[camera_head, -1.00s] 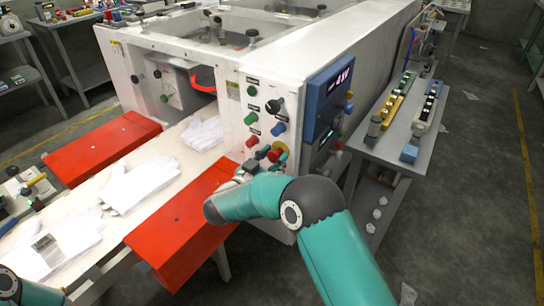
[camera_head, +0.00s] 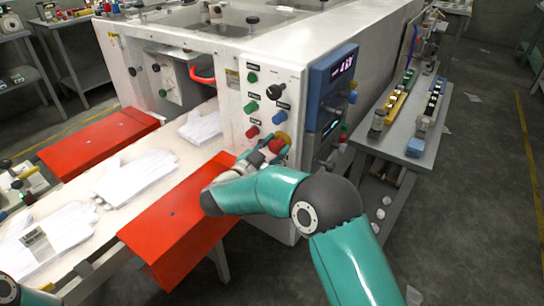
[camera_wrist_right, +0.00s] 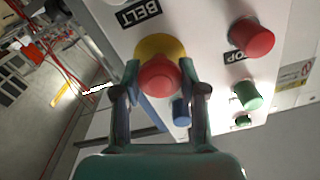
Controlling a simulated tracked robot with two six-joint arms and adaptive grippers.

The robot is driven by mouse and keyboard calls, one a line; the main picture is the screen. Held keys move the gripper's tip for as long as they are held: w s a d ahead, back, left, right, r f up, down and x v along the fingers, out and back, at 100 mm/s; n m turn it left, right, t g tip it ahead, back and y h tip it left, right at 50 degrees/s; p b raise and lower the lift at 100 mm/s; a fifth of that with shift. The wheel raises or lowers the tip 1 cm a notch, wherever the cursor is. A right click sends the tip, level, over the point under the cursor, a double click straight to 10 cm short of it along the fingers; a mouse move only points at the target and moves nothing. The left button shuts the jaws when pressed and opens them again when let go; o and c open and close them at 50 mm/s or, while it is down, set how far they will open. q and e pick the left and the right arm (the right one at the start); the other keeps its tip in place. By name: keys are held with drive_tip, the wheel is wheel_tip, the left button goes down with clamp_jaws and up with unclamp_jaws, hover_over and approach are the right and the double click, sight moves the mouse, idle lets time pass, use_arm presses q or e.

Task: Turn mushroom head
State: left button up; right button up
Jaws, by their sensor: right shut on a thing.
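The red mushroom head (camera_head: 276,146) sits on a yellow ring (camera_head: 285,137) low on the white machine's control panel. In the right wrist view the round red mushroom head (camera_wrist_right: 158,77) shows in front of its yellow ring (camera_wrist_right: 159,47), under a BELT label. My right gripper (camera_head: 268,150) is at the mushroom head, its fingers partly covering it in the head view. In the wrist view the right gripper's fingers (camera_wrist_right: 159,80) are on both sides of the head, shut on it. Only a piece of my left arm shows at the bottom left; its gripper is not in view.
Green (camera_head: 251,107), black (camera_head: 276,91), blue (camera_head: 279,117) and red (camera_head: 252,132) controls sit close around it. A blue display box (camera_head: 332,85) is at the panel's right. White gloves (camera_head: 135,175) lie on the belt between red guards (camera_head: 175,215). A grey side table (camera_head: 400,140) stands right.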

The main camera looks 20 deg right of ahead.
drive_tip(key=shift+d+m+b, duration=0.15)
drive_tip(key=shift+m+b, duration=1.05)
drive_tip(key=shift+b, duration=0.05)
drive_tip(key=o, duration=1.1)
drive_tip(key=shift+s, duration=0.15)
drive_tip(key=shift+s+a, duration=0.15)
drive_tip(key=shift+a, duration=0.3)
drive_tip(key=v, duration=1.1)
drive_tip(key=shift+o, duration=0.3)
